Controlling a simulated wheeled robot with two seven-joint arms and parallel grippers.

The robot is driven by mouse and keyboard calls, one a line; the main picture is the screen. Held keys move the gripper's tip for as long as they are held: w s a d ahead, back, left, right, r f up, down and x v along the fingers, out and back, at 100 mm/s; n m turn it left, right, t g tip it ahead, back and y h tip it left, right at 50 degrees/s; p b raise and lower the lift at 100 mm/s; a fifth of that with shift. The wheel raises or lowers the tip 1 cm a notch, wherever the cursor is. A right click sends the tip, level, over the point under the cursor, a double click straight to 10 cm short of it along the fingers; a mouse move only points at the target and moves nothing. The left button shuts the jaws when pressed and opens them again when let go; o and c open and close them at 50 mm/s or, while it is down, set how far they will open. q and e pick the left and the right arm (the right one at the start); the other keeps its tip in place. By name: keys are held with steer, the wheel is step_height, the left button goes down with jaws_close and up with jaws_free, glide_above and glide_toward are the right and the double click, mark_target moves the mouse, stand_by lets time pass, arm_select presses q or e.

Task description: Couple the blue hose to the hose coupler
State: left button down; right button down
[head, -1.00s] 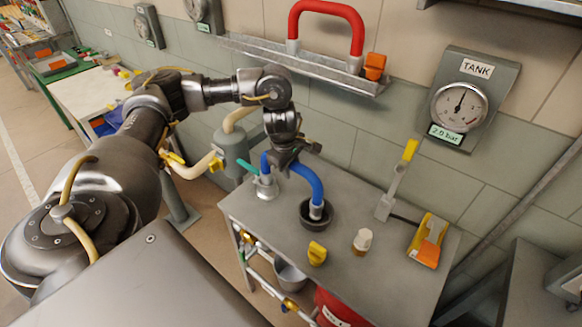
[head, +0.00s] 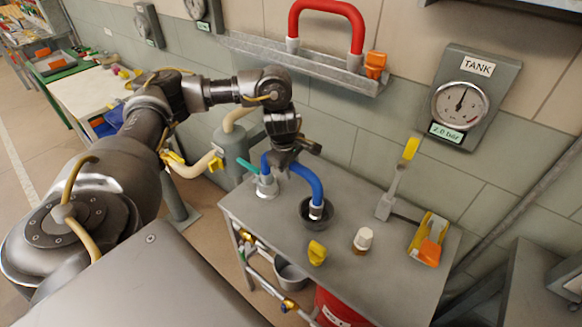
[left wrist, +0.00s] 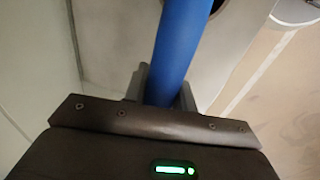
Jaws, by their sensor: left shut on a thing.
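The blue hose (head: 311,182) is a short arch above the grey bench. My left gripper (head: 283,158) is shut on its upper part; the left wrist view shows the hose (left wrist: 178,50) between the fingers (left wrist: 167,90). The hose's right end has a metal ferrule and stands in or over a dark round bowl (head: 331,222). Its left end points down at the metal hose coupler (head: 267,188) with a teal lever, at the bench's left. I cannot tell whether that end is seated in the coupler. My right gripper is out of view.
A yellow knob piece (head: 317,253), a white-capped bottle (head: 363,240), a yellow-handled tool (head: 396,185) and a yellow bin (head: 428,240) are on the bench (head: 290,235). A wall tray (head: 310,65) holds a red hose (head: 330,8). A tank gauge (head: 460,103) hangs at right.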

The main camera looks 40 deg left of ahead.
arm_select(q)
steer(key=c, duration=1.1)
jaws_free()
steer(key=shift+o, duration=0.5)
steer(key=o, duration=0.3)
steer(key=shift+o, duration=0.2)
steer(key=shift+r, duration=0.1)
step_height(320, 180, up, 7)
steer(key=p, duration=0.7)
